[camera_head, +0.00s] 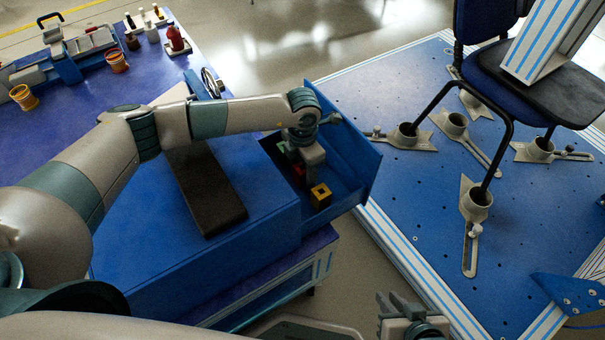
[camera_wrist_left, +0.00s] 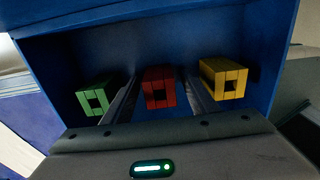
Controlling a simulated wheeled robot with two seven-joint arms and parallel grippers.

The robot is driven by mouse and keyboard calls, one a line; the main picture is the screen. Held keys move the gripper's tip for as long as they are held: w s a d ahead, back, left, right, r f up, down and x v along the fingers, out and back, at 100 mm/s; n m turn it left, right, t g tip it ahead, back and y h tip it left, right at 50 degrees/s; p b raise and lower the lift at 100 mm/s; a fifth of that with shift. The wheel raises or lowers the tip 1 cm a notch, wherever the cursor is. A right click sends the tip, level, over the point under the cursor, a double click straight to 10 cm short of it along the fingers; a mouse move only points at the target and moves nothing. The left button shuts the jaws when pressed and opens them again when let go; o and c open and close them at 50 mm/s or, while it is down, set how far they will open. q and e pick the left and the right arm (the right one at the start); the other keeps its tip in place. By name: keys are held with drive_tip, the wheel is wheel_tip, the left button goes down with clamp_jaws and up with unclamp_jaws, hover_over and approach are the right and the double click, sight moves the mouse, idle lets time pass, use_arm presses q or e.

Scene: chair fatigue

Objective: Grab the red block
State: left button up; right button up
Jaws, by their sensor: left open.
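The red block (camera_wrist_left: 158,88) has a square hole in its end and sits in the middle of an open blue drawer (camera_head: 352,168). In the head view only a sliver of it shows beside my gripper. My left gripper (camera_head: 306,172) reaches down into the drawer over the red block. In the left wrist view its open fingers (camera_wrist_left: 162,98) lie on either side of the red block, and I cannot tell whether they touch it. My right gripper (camera_head: 400,308) is at the bottom edge of the head view, away from the drawer; its jaw opening is unclear.
A green block (camera_wrist_left: 92,98) lies left of the red one and a yellow block (camera_wrist_left: 223,78) right of it. The drawer walls stand close around. The blue cabinet (camera_head: 150,255) carries a dark pad (camera_head: 208,190). A chair (camera_head: 560,85) stands on a blue platform at right.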

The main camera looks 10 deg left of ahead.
use_arm(q)
drive_tip(key=shift+f, duration=0.25)
clamp_jaws()
drive_tip(key=shift+r, duration=0.15)
wheel_tip(320, 180, up, 10)
idle(0.8)
idle(0.4)
